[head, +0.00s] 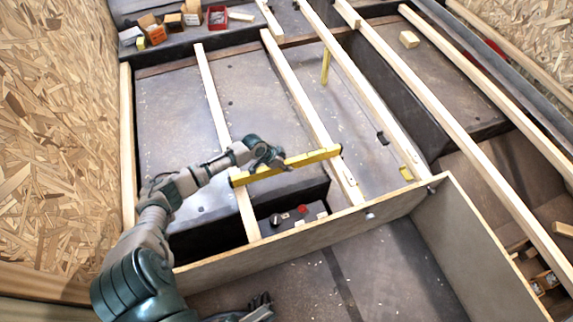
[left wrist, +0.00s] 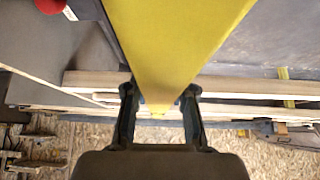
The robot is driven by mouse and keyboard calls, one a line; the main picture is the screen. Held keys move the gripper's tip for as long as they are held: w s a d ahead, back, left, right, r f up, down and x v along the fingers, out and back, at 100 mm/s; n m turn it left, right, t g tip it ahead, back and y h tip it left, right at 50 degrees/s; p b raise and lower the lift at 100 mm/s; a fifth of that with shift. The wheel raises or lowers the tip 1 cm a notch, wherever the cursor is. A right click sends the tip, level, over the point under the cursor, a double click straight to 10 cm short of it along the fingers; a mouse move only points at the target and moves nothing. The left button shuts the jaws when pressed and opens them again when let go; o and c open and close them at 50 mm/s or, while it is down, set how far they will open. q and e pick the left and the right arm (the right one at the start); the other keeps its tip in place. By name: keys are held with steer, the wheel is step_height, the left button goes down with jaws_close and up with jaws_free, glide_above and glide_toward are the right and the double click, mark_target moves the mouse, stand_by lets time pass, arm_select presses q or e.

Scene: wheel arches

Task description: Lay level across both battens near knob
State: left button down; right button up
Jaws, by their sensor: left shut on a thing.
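A yellow level (head: 306,159) spans two pale battens, the left one (head: 213,100) and the right one (head: 289,83). Its ends overlap both battens; I cannot tell whether it touches them or hovers just above. My left gripper (head: 275,160) is shut on the level near its middle. In the left wrist view the level (left wrist: 175,40) runs between the two fingers (left wrist: 160,108). A red knob (head: 302,209) sits on a dark box below the level, between the battens; it also shows in the left wrist view (left wrist: 50,5). A dark hand-like part at the bottom edge may be my right gripper (head: 262,304).
A plywood panel (head: 300,238) runs along the near side of the battens. A chipboard wall (head: 50,110) stands at the left. Small boxes and a red bin (head: 217,17) are at the back. A wood block (head: 409,39) lies at the right.

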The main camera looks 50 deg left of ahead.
arm_select(q)
steer(key=c, duration=0.9)
jaws_free()
steer(key=shift+s+r, duration=0.1)
steer(key=v, duration=1)
steer(key=shift+s+a+r, duration=0.1)
steer(key=shift+a+r, duration=0.05)
steer(key=shift+r, duration=0.15)
steer(key=shift+s+r, duration=0.2)
steer(key=shift+r, duration=0.25)
